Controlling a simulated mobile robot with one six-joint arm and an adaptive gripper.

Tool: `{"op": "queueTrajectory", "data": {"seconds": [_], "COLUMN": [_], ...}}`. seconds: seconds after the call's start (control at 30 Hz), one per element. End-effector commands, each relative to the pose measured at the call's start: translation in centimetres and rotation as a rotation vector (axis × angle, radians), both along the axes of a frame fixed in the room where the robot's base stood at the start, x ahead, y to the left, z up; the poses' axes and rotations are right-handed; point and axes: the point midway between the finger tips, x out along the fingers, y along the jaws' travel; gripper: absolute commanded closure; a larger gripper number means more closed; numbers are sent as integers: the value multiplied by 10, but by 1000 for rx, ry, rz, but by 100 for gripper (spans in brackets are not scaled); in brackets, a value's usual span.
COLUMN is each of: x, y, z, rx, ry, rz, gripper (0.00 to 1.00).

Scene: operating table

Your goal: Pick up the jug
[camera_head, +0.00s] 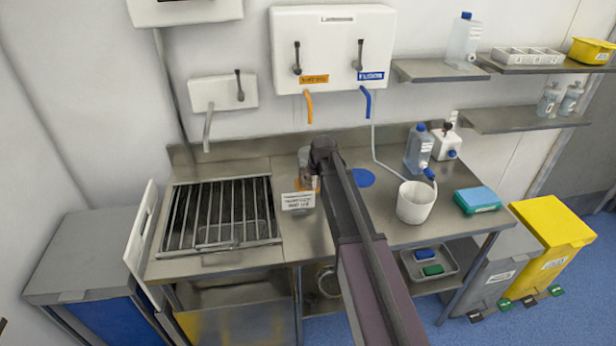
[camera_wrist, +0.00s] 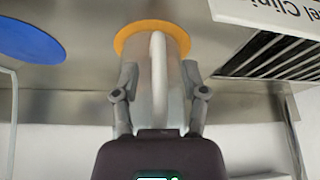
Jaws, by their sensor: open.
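The jug is a clear, greyish vessel with a pale upright handle. In the wrist view the jug (camera_wrist: 158,70) stands on an orange disc (camera_wrist: 128,38), with its handle facing me. My gripper (camera_wrist: 160,82) is open, with one finger on each side of the jug. I cannot tell whether the fingers touch it. In the head view the jug (camera_head: 305,162) is partly hidden behind my arm on the steel worktop (camera_head: 335,232). My fingertips are hidden there.
A white sign (camera_head: 298,201) stands close in front of the jug. A barred sink grate (camera_head: 220,215) is to the left. A blue disc (camera_head: 362,177), a white bucket (camera_head: 415,203) and a blue-capped bottle (camera_head: 419,148) are to the right. A wall dispenser (camera_head: 333,48) hangs above.

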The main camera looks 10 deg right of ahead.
Motion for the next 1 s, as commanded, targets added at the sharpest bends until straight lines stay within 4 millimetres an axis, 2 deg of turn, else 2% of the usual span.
{"op": "queueTrajectory", "data": {"seconds": [0.57, 0.67, 0.77, 0.8, 1.0], "x": [0, 0, 0, 0, 0], "y": [1, 1, 1, 1, 1], "z": [0, 0, 0, 0, 0], "rx": [0, 0, 0, 0, -1], "ry": [0, 0, 0, 0, 0], "rz": [1, 1, 1, 1, 2], "gripper": [44, 68, 97, 100, 100]}}
